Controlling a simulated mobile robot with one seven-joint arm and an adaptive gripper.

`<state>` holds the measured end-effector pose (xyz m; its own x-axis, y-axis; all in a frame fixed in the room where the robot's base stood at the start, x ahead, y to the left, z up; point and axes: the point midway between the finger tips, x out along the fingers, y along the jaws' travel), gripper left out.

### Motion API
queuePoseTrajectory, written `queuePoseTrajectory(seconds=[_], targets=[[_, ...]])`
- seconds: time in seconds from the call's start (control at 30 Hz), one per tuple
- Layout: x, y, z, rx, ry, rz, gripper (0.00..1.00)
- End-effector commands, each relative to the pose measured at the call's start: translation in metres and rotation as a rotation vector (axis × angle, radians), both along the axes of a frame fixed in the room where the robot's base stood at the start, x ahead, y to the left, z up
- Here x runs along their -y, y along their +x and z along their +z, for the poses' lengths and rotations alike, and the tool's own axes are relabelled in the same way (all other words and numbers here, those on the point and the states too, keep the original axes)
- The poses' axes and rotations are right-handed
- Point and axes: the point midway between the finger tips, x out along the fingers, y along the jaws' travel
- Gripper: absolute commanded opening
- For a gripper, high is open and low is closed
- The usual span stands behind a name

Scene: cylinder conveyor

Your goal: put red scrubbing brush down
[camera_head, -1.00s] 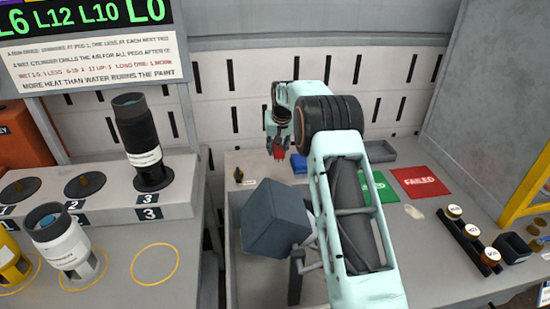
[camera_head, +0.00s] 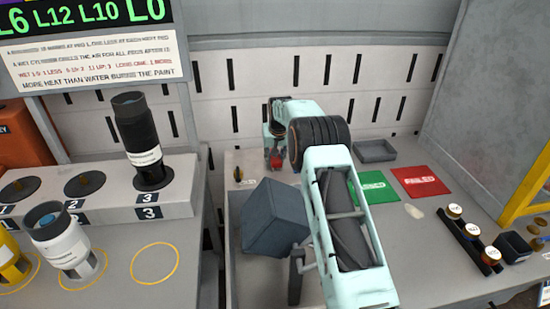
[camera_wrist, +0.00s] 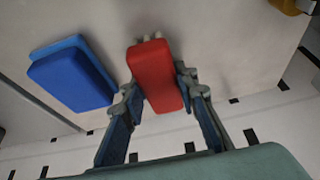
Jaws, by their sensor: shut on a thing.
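My gripper (camera_wrist: 160,108) is shut on the red scrubbing brush (camera_wrist: 155,75), which shows between its two fingers in the wrist view. In the head view the brush is a small red patch (camera_head: 276,161) under my gripper (camera_head: 275,150), near the back of the right-hand table. The brush is low over the grey tabletop; I cannot tell whether it touches. The far end of the brush has pale bristles or lumps in the wrist view.
A blue sponge-like block (camera_wrist: 72,80) lies beside the brush in the wrist view. A small brass-coloured item (camera_head: 238,174) stands left of my gripper. A grey tray (camera_head: 375,152), a green mat (camera_head: 368,188) and a red "FAILED" mat (camera_head: 418,182) lie to the right. A slotted wall (camera_head: 330,110) rises behind.

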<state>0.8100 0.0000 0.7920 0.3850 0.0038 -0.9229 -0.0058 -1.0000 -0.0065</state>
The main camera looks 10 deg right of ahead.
Motion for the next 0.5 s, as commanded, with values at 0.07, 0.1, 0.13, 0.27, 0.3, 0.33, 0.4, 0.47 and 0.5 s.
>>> queuePoseTrajectory(seconds=[0.07, 0.1, 0.13, 0.27, 0.3, 0.33, 0.4, 0.47, 0.5], targets=[[0.0, -0.0001, -0.0042, 0.0, 0.0, 0.0, 0.0], [0.0, -0.0002, -0.0056, 0.0, 0.0, 0.0, 0.0], [0.0, -0.0003, -0.0059, -0.001, 0.0, 0.0, 0.29], [0.0001, -0.0007, -0.006, -0.003, 0.0, 0.0, 0.43], [0.0001, -0.0009, -0.0062, -0.003, 0.0, 0.0, 0.45], [0.0001, -0.001, -0.0064, -0.003, 0.0, 0.0, 0.45], [0.0, -0.0012, -0.0067, -0.004, 0.0, 0.0, 0.45], [0.0, -0.0014, -0.0069, -0.005, 0.0, 0.0, 0.45], [0.0, -0.0016, -0.0069, -0.005, 0.0, 0.0, 0.45]])
